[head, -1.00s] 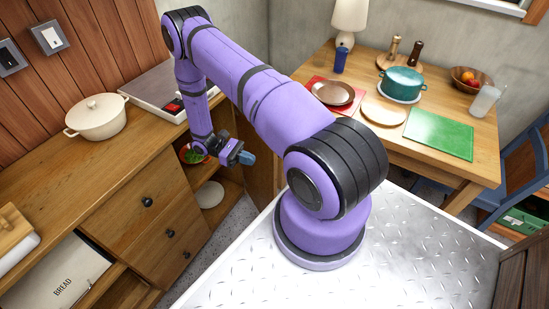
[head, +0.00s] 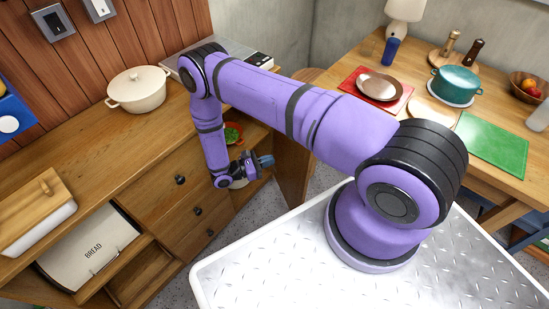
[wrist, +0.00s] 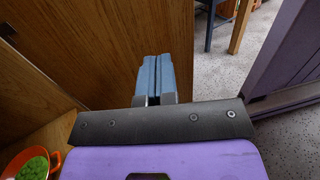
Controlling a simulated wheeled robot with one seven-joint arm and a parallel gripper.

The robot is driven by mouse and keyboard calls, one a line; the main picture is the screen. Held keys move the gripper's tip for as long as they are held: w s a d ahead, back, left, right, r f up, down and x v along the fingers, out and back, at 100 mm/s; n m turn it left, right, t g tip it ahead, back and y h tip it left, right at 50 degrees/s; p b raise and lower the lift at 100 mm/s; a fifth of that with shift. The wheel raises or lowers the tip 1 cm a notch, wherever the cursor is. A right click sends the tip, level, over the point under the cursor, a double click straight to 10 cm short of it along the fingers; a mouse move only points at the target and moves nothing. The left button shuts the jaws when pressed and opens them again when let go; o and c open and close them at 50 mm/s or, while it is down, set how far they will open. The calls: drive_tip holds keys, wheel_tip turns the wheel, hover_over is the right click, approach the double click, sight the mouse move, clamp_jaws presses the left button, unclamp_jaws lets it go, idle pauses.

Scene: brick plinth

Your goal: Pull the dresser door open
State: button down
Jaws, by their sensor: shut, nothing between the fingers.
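The dresser (head: 150,185) is wooden and runs along the left wall. Its door (head: 293,165) stands swung out at the right end, with the compartment open beside it. My gripper (head: 266,160) is shut and empty, in front of that compartment, its blue fingertips pointing toward the door. In the wrist view the shut fingers (wrist: 155,78) show in front of the door's broad wooden face (wrist: 110,45), left of its free edge. I cannot tell whether they touch it. I see no door handle clearly.
An orange bowl of green food (wrist: 33,165) is on a shelf in the compartment. A cream pot (head: 138,90) stands on the dresser top. A laid table (head: 395,110) is beyond the door at the right. Grey floor (head: 262,215) shows between dresser and my base.

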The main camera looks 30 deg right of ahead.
sight(303, 150)
drive_tip(key=d, duration=0.3)
drive_tip(key=s+d, duration=0.1)
drive_tip(key=d, duration=0.3)
drive_tip(key=s+d, duration=0.1)
drive_tip(key=d, duration=0.3)
drive_tip(key=shift+d, duration=0.25)
drive_tip(key=shift+d, duration=0.1)
